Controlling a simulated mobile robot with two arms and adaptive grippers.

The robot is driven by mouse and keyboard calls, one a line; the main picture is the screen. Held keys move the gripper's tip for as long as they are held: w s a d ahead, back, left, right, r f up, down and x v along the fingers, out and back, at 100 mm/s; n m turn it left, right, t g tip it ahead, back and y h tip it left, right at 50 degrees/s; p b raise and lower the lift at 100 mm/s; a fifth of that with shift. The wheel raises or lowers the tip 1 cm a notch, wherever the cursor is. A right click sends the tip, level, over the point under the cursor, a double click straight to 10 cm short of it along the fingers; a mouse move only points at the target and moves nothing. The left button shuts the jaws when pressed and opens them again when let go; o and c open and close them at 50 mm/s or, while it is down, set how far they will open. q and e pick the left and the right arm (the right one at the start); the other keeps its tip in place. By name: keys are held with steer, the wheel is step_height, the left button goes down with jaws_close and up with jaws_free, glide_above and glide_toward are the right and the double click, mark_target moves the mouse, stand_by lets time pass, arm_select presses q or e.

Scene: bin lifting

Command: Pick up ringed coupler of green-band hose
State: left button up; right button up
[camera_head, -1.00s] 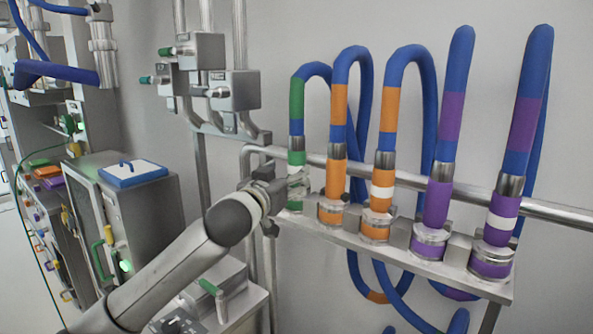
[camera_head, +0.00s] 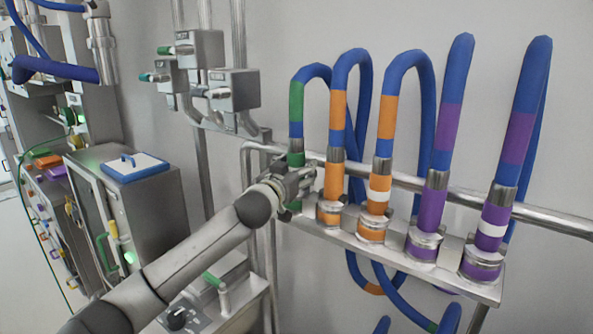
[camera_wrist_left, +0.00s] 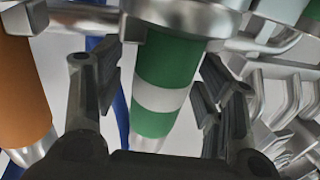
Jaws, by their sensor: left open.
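The green-band hose (camera_head: 297,102) is the leftmost hose on the rack in the head view. Its green coupler (camera_head: 295,159) stands upright below it, mostly hidden by my left gripper (camera_head: 298,183). In the left wrist view the green coupler (camera_wrist_left: 172,62) shows a white ring and lies between the two open fingers of my left gripper (camera_wrist_left: 163,92). I see gaps between the coupler and the fingers. My right gripper is not in view.
An orange coupler (camera_head: 334,180) stands close to the right of the green one. Further right are a white-ringed orange coupler (camera_head: 378,190) and two purple couplers. A steel shelf (camera_head: 345,240) holds them, with a horizontal pipe (camera_head: 405,180) behind.

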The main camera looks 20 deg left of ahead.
mark_target(296, 136)
arm_select(q)
steer(key=c, duration=0.7)
steer(key=shift+r, duration=0.1)
steer(key=c, duration=0.6)
steer(key=shift+r, duration=0.1)
step_height(296, 136, up, 9)
steer(key=b, duration=0.3)
steer(key=shift+b, duration=0.3)
steer(key=shift+r, duration=0.4)
